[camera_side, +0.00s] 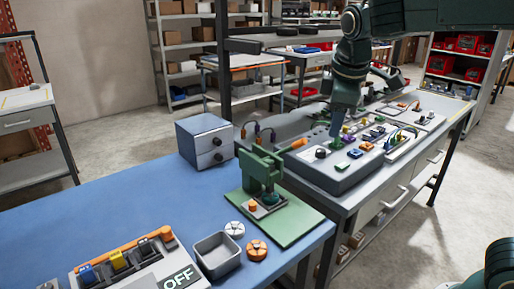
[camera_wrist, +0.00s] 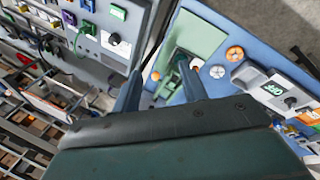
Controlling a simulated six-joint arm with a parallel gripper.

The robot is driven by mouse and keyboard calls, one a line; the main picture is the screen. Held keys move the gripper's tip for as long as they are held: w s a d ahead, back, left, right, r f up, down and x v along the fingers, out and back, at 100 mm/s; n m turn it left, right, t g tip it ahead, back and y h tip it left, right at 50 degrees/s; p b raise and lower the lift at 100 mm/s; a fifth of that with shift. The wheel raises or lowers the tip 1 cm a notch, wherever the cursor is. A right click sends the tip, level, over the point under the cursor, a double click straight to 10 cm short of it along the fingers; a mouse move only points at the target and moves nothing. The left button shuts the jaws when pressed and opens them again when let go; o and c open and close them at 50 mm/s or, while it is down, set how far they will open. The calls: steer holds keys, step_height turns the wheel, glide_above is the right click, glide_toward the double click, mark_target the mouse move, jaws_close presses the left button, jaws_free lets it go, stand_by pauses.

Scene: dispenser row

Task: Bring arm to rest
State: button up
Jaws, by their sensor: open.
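My dark green arm reaches in from the top right of the side view, with my gripper (camera_side: 338,125) pointing down over the grey control panel (camera_side: 330,180). Its fingertips are small there, and I cannot tell whether they touch the panel. In the wrist view my gripper (camera_wrist: 158,84) has its two fingers well apart, with nothing held between them. Beyond the fingers, the wrist view shows a green press fixture (camera_wrist: 182,68) on a green plate (camera_wrist: 200,35) and the panel (camera_wrist: 110,45) at the left.
The blue table (camera_side: 120,215) holds the fixture, a grey drawer box (camera_side: 205,141), an empty grey tray (camera_side: 217,255), two round discs and a dispenser row with an OFF sign (camera_side: 178,278). Shelves and another bench stand behind. The table's left part is clear.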

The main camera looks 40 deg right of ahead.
steer(key=s+f+m+t+y, duration=0.1)
steer(key=s+f+m, duration=0.1)
steer(key=s, duration=0.8)
steer(key=s+f+m+t+y, duration=0.1)
steer(key=s+f+m, duration=0.2)
steer(key=s, duration=0.7)
steer(key=shift+a+m+t+y, duration=0.3)
steer(key=shift+a+m, duration=0.05)
steer(key=shift+m, duration=0.75)
